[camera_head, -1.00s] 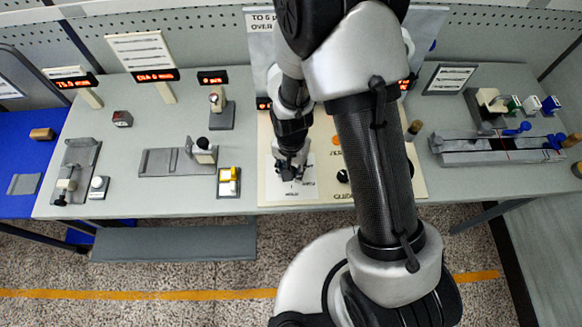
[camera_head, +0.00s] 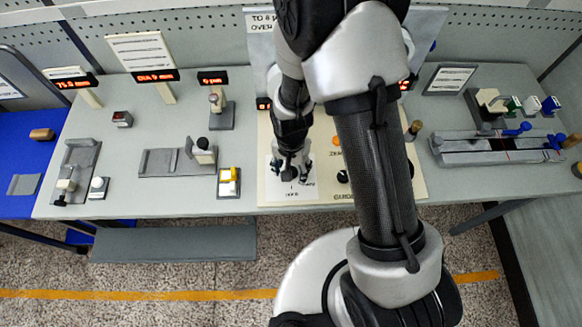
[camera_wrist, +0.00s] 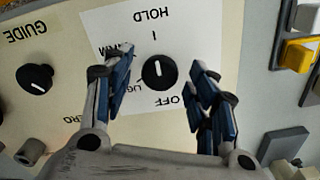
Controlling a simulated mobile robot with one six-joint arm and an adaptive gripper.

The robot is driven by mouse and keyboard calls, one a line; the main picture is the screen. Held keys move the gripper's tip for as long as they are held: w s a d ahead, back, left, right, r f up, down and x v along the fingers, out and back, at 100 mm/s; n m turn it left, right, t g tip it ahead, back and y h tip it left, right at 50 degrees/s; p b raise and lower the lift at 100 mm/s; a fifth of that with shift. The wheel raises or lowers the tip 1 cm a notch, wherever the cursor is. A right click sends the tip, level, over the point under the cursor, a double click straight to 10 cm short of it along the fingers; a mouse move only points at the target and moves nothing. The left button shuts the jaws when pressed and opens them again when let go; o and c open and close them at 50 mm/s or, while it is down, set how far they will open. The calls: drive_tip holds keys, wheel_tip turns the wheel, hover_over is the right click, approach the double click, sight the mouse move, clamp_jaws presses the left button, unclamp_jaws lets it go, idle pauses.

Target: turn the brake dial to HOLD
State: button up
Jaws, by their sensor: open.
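The brake dial (camera_wrist: 159,72) is a round black knob with a white pointer line on a white label. In the wrist view, the pointer faces the tick under HOLD, with OFF on the opposite side. The lettering appears upside down. My gripper (camera_wrist: 156,62) is open, with one finger on each side of the dial and visible gaps between fingers and knob. In the head view, my gripper (camera_head: 291,164) is over the white label, and the dial (camera_head: 290,174) shows between its fingers.
A second black dial, marked GUIDE (camera_wrist: 35,78), is on the same cream panel (camera_wrist: 70,60). A yellow-and-white switch (camera_head: 229,181) stands left of the panel. A grey slide fixture (camera_head: 175,161) lies further left, and a spindle bed (camera_head: 490,147) lies at the right.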

wheel_tip(320, 180, up, 12)
idle(0.6)
drive_tip(key=shift+r, duration=0.1)
idle(0.4)
drive_tip(key=s+d+r+n+t+b, duration=0.1)
drive_tip(key=s+d+r+n+t, duration=0.1)
drive_tip(key=s+d+r, duration=0.3)
drive_tip(key=s+d+r+n+t+b, duration=0.2)
drive_tip(key=s+d+r, duration=0.3)
drive_tip(key=s+r, duration=0.4)
wheel_tip(320, 180, up, 4)
drive_tip(key=shift+d+r+n+t, duration=0.1)
drive_tip(key=shift+d+n+t, duration=0.2)
drive_tip(key=shift+d+n, duration=0.15)
